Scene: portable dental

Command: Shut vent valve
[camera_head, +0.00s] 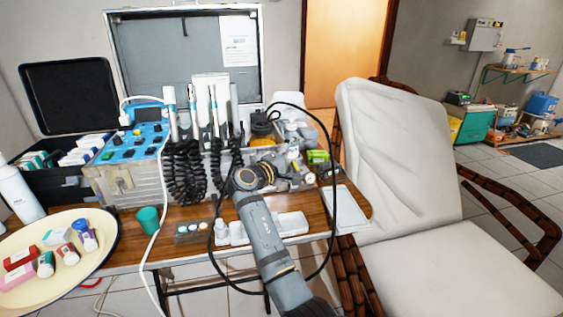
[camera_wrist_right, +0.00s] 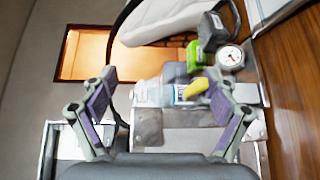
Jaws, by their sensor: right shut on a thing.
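My right gripper (camera_wrist_right: 162,98) shows in the wrist view with its two purple-padded fingers well apart. A yellow lever (camera_wrist_right: 195,88), which looks like the valve handle, lies against the inner side of its right finger, and the gripper is holding on there. The lever's base is hidden behind the finger. A round pressure gauge (camera_wrist_right: 231,55) is just beyond that finger; it also shows in the head view (camera_head: 309,178). In the head view my right arm reaches over the table to the metal unit, and its fingertips are hidden. My left gripper is out of view.
A clear bottle (camera_wrist_right: 147,93) and a green box (camera_wrist_right: 197,55) stand close to the fingers. A black hose (camera_head: 336,190) loops around my arm. Coiled cords (camera_head: 185,172), a green cup (camera_head: 148,220) and a cream tray (camera_head: 98,262) are to the left. A white chair (camera_head: 400,160) stands right.

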